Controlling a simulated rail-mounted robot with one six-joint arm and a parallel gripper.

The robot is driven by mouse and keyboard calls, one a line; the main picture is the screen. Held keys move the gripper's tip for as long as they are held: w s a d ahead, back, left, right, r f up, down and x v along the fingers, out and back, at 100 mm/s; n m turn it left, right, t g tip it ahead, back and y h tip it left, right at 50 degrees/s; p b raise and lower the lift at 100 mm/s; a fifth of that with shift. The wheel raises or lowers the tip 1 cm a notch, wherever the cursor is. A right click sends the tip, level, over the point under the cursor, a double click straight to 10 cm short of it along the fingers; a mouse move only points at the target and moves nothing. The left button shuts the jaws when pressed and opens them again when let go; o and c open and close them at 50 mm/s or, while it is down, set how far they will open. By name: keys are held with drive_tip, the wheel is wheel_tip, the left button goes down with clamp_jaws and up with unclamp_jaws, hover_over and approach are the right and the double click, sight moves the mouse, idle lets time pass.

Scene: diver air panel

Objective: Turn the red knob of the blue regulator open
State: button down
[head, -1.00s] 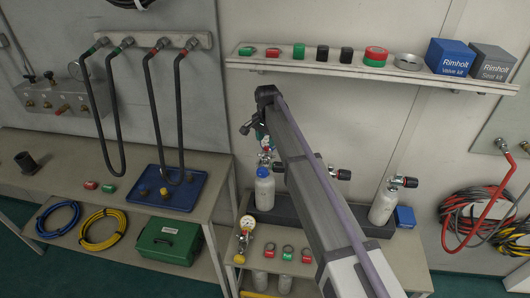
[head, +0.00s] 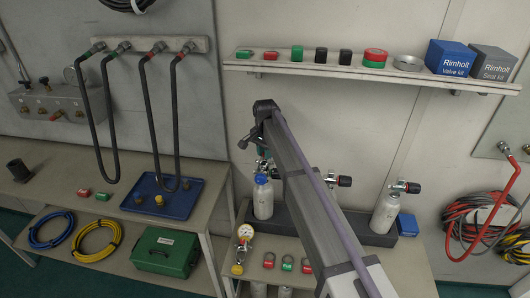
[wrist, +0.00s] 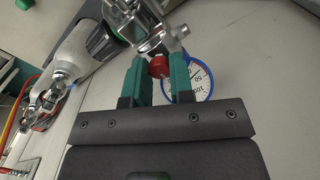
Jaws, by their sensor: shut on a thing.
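In the wrist view my gripper (wrist: 160,62) has its two green fingers closed on either side of a small red knob (wrist: 158,69). The knob sits under a shiny metal regulator body (wrist: 150,22). A blue-rimmed gauge (wrist: 196,78) shows just behind the right finger and is partly covered by it. In the head view my arm covers most of this spot. Only small green and metal bits of the gripper and regulator show above the grey bottle with the blue top (head: 263,201). The knob cannot be made out there.
Another grey bottle (head: 386,214) with a black-and-red valve stands to the right. A loose gauge assembly (head: 242,246) and several rings lie on the low bench in front. A wall shelf (head: 370,73) with knobs and boxes runs above. A blue tray (head: 190,204) is left.

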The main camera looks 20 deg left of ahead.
drive_tip(key=shift+n, duration=0.4)
drive_tip(key=n, duration=2)
drive_tip(key=shift+n, duration=0.3)
drive_tip(key=n, duration=0.3)
drive_tip(key=shift+s+n, duration=0.1)
drive_tip(key=shift+n, duration=2)
